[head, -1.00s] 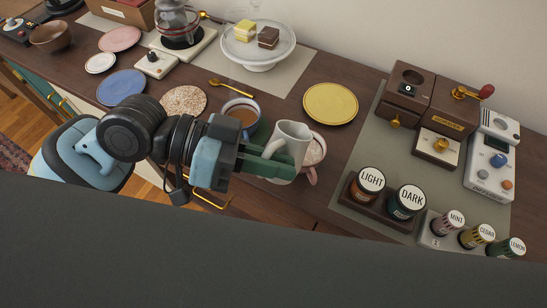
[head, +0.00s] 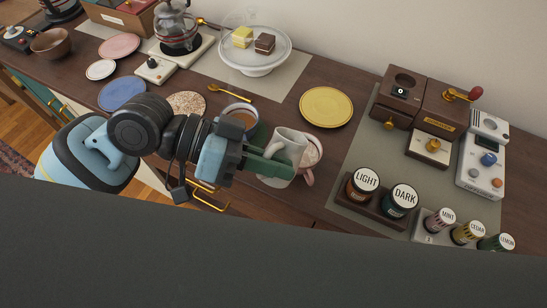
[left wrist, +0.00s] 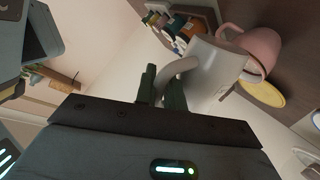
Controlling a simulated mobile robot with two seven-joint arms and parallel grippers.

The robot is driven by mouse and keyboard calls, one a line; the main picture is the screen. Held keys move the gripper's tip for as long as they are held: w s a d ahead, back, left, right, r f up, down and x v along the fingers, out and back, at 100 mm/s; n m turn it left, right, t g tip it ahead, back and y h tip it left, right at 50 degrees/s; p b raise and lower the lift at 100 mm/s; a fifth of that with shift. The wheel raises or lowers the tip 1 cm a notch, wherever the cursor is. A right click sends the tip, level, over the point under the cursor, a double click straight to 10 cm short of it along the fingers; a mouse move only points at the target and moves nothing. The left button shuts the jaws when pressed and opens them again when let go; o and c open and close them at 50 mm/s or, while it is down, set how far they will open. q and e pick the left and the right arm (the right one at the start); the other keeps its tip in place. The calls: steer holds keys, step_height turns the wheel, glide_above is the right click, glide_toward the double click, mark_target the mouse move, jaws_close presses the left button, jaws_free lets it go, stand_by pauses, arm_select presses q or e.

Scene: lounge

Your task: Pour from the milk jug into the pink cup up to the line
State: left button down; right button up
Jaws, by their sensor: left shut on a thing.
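The white milk jug (head: 291,143) is held by its handle in my left gripper (head: 270,158), which is shut on it. In the left wrist view the jug (left wrist: 212,72) is gripped between the green fingers (left wrist: 162,90). The pink cup (head: 312,155) stands just right of and partly behind the jug, with a pale, frothy-looking surface inside. The pink cup also shows in the left wrist view (left wrist: 255,45), beyond the jug. The line in the cup and any stream of milk cannot be made out. My right gripper is not in view.
A cup of brown drink (head: 243,115) stands close behind my left gripper. A yellow plate (head: 326,105) lies behind the pink cup. The LIGHT jar (head: 363,184) and DARK jar (head: 400,199) stand to the right. A dark edge (head: 250,240) fills the foreground.

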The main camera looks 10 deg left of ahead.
arm_select(q)
steer(key=shift+f, duration=0.2)
steer(key=shift+f, duration=0.35)
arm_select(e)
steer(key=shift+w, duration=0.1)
arm_select(q)
steer(key=shift+w+f+n, duration=0.1)
steer(key=shift+f+n, duration=0.05)
steer(key=shift+n, duration=0.15)
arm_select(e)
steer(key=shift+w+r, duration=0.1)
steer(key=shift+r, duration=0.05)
arm_select(q)
steer(key=shift+w+d+r+y+p, duration=0.1)
steer(key=shift+r+y+p, duration=0.2)
steer(key=shift+p, duration=0.1)
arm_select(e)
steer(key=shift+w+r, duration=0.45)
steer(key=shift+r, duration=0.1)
arm_select(q)
steer(key=shift+w+r+n+g+p, duration=0.1)
steer(key=shift+r+n+g+p, duration=0.05)
steer(key=shift+n+g+p, duration=0.2)
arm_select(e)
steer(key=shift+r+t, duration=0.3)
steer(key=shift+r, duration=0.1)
